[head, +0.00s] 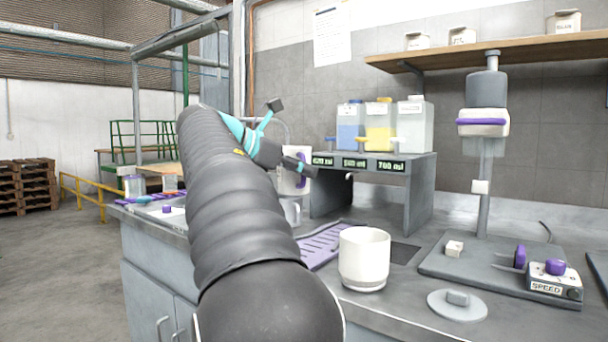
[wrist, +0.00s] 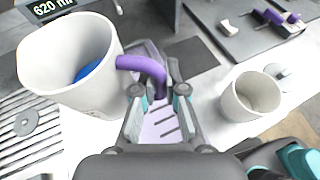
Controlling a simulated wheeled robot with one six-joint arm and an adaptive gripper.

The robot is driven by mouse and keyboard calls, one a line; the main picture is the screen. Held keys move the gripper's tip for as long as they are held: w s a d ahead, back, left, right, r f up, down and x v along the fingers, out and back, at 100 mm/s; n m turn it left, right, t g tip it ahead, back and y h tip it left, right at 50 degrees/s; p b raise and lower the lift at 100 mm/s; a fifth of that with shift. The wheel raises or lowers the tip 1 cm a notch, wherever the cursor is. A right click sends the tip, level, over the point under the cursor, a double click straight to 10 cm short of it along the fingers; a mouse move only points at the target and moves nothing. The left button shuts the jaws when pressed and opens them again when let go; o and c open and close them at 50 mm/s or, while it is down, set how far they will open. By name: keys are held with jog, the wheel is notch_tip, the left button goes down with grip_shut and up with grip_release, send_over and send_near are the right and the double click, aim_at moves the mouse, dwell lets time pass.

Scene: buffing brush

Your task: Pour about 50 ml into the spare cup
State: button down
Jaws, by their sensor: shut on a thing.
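My gripper (wrist: 158,93) is shut on the purple handle (wrist: 150,70) of a white jug (wrist: 75,65). Blue liquid (wrist: 88,69) shows inside the jug in the wrist view. In the head view the jug (head: 288,183) looks about upright, partly hidden behind my gripper (head: 304,168), in front of the dispenser stand. A plain white cup (head: 363,256), which looks like the spare cup, stands upright on the counter, nearer and to the right. In the wrist view this cup (wrist: 250,97) is right of my gripper, apart from the jug, and no liquid shows in it.
A grey stand (head: 420,190) holds blue, yellow and clear tanks (head: 380,124), with displays below. A purple slotted mat (head: 325,243) lies left of the cup. A flat disc (head: 457,306) and a buffing machine (head: 490,262) stand to the right. Another pale mug (head: 291,211) shows below the jug.

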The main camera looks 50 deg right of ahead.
aim_at(304, 156)
jog(key=shift+r, duration=2.45)
